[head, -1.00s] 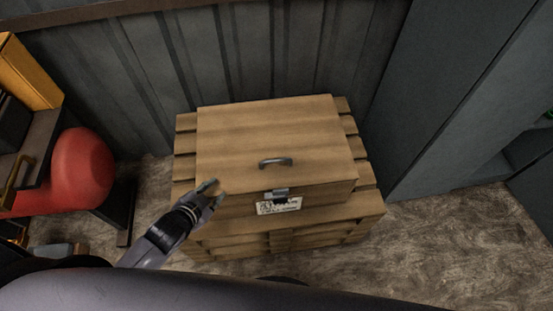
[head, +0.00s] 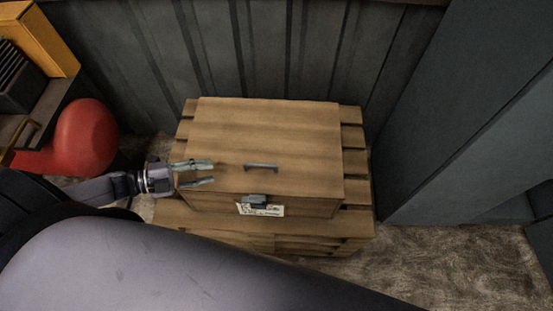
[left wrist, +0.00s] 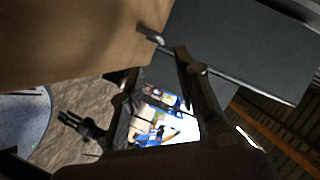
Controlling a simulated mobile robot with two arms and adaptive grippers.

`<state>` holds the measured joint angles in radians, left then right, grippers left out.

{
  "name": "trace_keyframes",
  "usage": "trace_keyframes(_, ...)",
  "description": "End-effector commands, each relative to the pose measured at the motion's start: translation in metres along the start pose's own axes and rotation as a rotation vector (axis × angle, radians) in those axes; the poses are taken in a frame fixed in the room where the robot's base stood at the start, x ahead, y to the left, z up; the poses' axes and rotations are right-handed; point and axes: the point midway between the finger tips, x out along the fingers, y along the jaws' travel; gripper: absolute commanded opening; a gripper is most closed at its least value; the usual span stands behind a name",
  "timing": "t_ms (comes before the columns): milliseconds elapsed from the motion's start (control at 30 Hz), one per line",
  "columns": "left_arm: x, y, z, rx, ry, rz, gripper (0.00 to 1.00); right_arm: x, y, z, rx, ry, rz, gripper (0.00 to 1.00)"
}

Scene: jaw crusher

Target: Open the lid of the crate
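The wooden crate (head: 300,205) stands with its lid (head: 250,130) shut in the head view. A dark handle (head: 261,167) is on the lid's top near its front edge, and a metal latch (head: 258,199) is at the front above a white label. My left gripper (head: 213,172) is open and empty over the lid's left front part, fingers pointing right at the handle, a short gap from it. In the left wrist view the handle (left wrist: 150,36) shows near the open fingertips.
The crate rests on a slatted wooden pallet (head: 353,137) against a grey corrugated wall (head: 300,50). A grey cabinet (head: 460,120) stands close on the right. A red rounded machine part (head: 85,135) is at the left. Bare floor (head: 440,255) lies at front right.

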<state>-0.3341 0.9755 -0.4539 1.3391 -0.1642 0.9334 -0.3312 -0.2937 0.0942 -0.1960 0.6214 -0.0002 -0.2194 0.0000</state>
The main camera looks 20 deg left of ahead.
Motion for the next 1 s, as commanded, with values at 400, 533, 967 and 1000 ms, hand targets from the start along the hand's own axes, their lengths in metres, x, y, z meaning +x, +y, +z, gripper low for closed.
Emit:
trace_keyframes(400,0.044,0.000,-0.003,0.017,0.038,0.005,0.30,0.013,-0.022,0.006,0.004,-0.007,-0.026,0.40)
trace_keyframes(533,0.073,0.001,-0.004,0.017,0.037,0.005,0.30,0.020,-0.025,0.007,0.002,-0.007,-0.030,0.40)
trace_keyframes(967,0.152,0.001,-0.007,0.016,0.035,0.006,0.30,0.038,-0.013,0.009,0.002,-0.007,-0.014,0.40)
trace_keyframes(1000,0.156,0.001,-0.007,0.017,0.035,0.007,0.30,0.039,-0.013,0.009,0.002,-0.007,-0.013,0.40)
